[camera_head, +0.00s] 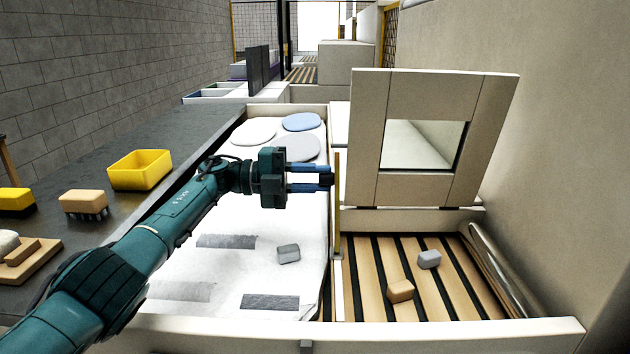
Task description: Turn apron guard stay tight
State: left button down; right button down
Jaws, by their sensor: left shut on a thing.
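My left gripper (325,178) reaches in from the left with its blue fingers level. It is shut on a small dark part beside the upright brass-coloured bar, which I take to be the apron guard stay (337,225). The fingers hide most of the gripped part, so I cannot tell its shape or how tight it is. The beige guard panel (366,140) with a square window stands raised and leaning back, right of the stay. My right gripper is not in view.
Slatted wooden bed (370,285) at lower right carries a tan block (400,291) and a grey block (429,259). A white-lined bed (230,280) with another grey block (289,254) lies left. A yellow bin (140,170) and brushes (84,203) sit on the dark counter.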

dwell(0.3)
pick_arm(q)
jog(key=c, duration=1.2)
grip_release()
jog(key=shift+w, duration=0.1)
jog(key=shift+c, duration=0.2)
jog(key=shift+f, duration=0.1)
jog(key=a+b, duration=0.2)
jog(key=a, duration=1.1)
jog(key=shift+b, duration=0.35)
